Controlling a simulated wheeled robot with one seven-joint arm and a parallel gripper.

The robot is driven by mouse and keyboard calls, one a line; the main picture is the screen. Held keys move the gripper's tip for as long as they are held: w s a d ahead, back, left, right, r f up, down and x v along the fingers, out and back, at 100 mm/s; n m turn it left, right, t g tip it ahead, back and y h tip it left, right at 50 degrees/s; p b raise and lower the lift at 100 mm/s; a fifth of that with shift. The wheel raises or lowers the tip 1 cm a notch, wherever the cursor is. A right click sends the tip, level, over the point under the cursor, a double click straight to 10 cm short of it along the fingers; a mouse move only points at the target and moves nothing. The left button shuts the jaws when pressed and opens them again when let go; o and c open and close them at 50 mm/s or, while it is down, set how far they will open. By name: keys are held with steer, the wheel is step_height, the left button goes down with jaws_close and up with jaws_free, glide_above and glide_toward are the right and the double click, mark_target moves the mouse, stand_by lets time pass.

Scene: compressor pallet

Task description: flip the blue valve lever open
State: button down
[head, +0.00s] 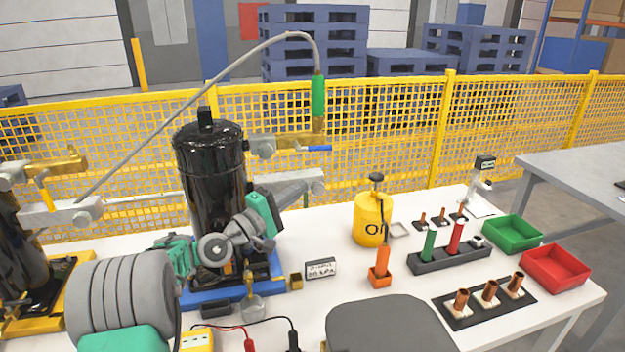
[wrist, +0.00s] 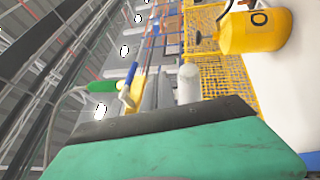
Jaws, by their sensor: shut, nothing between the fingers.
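The blue valve lever (head: 319,148) sticks out to the right, roughly level, from a brass valve (head: 290,142) beside the black compressor (head: 211,175). A green hose fitting (head: 318,98) hangs just above it. The wrist view is turned on its side and shows the blue lever (wrist: 131,72), the brass valve (wrist: 128,98) and the green fitting (wrist: 103,87). My gripper (head: 300,187) is below and left of the lever in the head view, apart from it, shut and empty. Its teal body (wrist: 180,150) fills the bottom of the wrist view; its fingertips are not clear there.
A grey hose (head: 190,95) arches over the compressor to the green fitting. A yellow oil can (head: 370,220) stands right of the compressor on the white table. A yellow mesh fence (head: 390,135) runs behind. Red (head: 555,268) and green (head: 512,234) trays are at the right.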

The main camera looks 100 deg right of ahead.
steer(key=shift+f+v, duration=0.1)
steer(key=shift+v, duration=0.85)
steer(key=shift+f+v, duration=0.15)
steer(key=shift+v, duration=0.85)
